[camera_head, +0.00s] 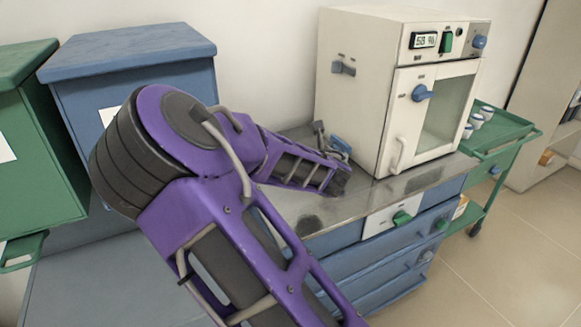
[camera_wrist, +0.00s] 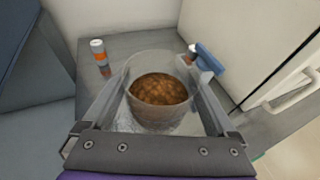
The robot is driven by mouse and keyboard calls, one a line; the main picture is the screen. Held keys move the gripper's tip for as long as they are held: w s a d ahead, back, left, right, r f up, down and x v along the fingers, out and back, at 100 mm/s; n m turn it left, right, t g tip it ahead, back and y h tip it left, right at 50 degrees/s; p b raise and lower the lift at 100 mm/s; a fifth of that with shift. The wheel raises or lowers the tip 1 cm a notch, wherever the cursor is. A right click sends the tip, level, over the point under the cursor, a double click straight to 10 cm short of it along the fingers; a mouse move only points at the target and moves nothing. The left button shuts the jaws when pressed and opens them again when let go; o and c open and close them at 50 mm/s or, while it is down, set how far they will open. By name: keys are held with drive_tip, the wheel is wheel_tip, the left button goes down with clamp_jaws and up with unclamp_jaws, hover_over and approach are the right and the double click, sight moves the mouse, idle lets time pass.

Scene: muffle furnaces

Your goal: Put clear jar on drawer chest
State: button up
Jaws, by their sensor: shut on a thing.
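The clear jar (camera_wrist: 160,98) has see-through walls and brown, grainy contents. In the wrist view it sits upright between the two fingers of my gripper (camera_wrist: 161,72), which are shut on it. In the head view my gripper (camera_head: 338,178) is over the metal top of the drawer chest (camera_head: 425,184), left of the white furnace; the jar is hidden there behind my arm. The grey top also shows in the wrist view (camera_wrist: 128,48). I cannot tell whether the jar touches it.
A white furnace (camera_head: 385,120) stands on the chest, close right of my gripper. A small orange-labelled bottle (camera_wrist: 99,57) and a blue-headed object (camera_wrist: 210,60) flank the jar. Blue (camera_head: 140,75) and green (camera_head: 35,150) cabinets stand left. A green cart (camera_head: 505,135) stands right.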

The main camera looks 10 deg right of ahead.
drive_tip(key=shift+w+f, duration=0.2)
drive_tip(key=shift+f, duration=0.05)
wheel_tip(320, 180, down, 9)
drive_tip(key=shift+f+b, duration=0.2)
drive_tip(key=shift+b, duration=1.05)
drive_tip(key=shift+f, duration=0.2)
drive_tip(key=o, duration=1.4)
drive_tip(key=shift+s+r, duration=0.25)
drive_tip(key=shift+r, duration=0.05)
drive_tip(key=p+v, duration=0.1)
drive_tip(key=v, duration=1)
drive_tip(key=shift+s+r+p, duration=0.1)
drive_tip(key=shift+s+p, duration=0.2)
drive_tip(key=shift+p, duration=0.1)
